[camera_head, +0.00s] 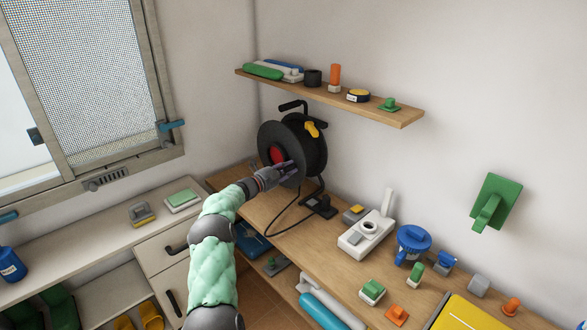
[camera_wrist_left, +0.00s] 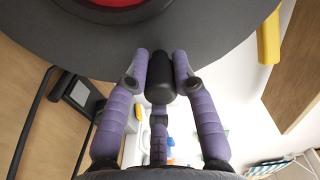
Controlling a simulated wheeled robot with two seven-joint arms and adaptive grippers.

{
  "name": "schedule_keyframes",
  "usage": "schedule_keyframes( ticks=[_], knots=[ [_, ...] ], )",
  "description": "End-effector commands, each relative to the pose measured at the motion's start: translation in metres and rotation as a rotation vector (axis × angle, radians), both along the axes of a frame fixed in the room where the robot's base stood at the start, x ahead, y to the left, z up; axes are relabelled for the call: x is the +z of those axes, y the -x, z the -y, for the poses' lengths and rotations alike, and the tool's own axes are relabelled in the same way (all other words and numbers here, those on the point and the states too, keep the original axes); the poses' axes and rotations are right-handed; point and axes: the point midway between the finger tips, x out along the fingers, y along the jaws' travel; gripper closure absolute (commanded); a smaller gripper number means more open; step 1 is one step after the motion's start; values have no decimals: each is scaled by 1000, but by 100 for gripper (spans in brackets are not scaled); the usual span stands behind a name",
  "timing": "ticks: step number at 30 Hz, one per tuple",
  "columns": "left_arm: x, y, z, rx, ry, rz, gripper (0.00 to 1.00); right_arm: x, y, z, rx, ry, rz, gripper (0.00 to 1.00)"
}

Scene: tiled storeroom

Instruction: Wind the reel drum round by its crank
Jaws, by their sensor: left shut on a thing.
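The reel drum (camera_head: 309,150) is a dark grey disc with a red hub (camera_head: 277,154), held upright in a black frame at the back of the wooden bench. The disc and part of the red hub fill the top of the left wrist view (camera_wrist_left: 205,32). The crank's black knob (camera_wrist_left: 160,88) stands out from the disc face near its lower edge. My left gripper (camera_head: 288,170) reaches the drum's face. In the left wrist view its purple fingers (camera_wrist_left: 160,75) are shut around the knob. My right gripper is in neither view.
A black cable runs from the reel to a black box (camera_head: 320,205) on the bench (camera_head: 262,208). A white device (camera_head: 365,233), a blue-topped item (camera_head: 413,240) and small blocks stand to the right. A loaded wall shelf (camera_head: 405,118) hangs above the reel. Drawers stand left of my arm.

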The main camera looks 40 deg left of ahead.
Motion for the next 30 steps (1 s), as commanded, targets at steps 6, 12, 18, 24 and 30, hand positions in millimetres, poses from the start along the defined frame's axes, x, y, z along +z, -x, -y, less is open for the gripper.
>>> schedule_keyframes(
  ticks=[6, 12, 18, 24, 30],
  knots=[
    [-22, -1, -1, -6, 9, -10, 100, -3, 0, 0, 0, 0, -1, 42],
    [-28, -1, -3, -5, 9, -9, 100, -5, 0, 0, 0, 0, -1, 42],
    [-31, -1, -4, -4, 10, -9, 100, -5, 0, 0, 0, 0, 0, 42],
    [-31, -1, -4, -4, 10, -9, 100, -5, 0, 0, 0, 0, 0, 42],
    [-31, -1, -5, -3, 10, -9, 69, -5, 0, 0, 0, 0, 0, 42]
  ],
)
